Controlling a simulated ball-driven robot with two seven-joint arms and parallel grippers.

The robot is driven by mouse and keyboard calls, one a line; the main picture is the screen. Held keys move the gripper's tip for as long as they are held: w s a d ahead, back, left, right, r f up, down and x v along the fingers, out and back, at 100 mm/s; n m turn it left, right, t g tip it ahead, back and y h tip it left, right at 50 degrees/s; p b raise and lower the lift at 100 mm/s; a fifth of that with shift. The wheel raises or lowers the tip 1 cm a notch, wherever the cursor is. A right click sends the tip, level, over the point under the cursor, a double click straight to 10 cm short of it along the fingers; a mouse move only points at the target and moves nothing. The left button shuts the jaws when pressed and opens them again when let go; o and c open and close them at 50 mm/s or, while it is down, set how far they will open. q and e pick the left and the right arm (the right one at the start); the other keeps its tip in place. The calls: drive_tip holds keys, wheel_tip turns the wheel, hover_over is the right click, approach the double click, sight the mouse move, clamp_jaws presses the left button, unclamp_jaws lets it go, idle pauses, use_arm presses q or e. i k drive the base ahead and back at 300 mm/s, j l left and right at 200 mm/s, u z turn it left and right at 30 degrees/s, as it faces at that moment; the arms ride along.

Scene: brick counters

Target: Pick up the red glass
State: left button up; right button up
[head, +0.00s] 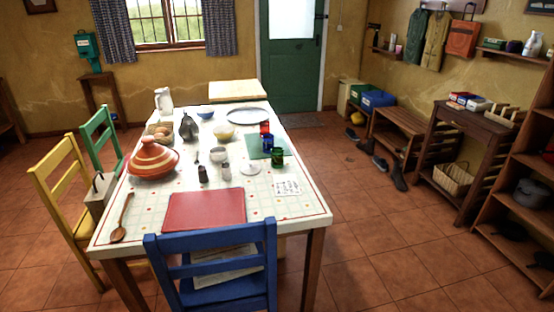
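The red glass (265,128) is small and stands on the right side of the dining table (316,217), at the back of a green mat (252,153). A blue glass (267,143) stands just in front of it and hides its lower part. A green glass (277,157) stands closer, near the front right corner of the mat. Neither of my grippers shows in the head view.
A blue chair (215,262) stands at the near end of the table, with yellow (60,187) and green (101,134) chairs on its left. A red placemat (205,209) and striped tagine (152,160) lie on the table.

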sight(264, 126)
drive_tip(key=i+l+z, duration=1.2)
drive_tip(key=i+z, duration=0.35)
drive_tip(key=i+u, duration=0.4)
drive_tip(key=i, duration=0.2)
drive_tip(key=i+l+u, duration=0.35)
drive_tip(key=i, duration=0.2)
drive_tip(key=j, duration=0.1)
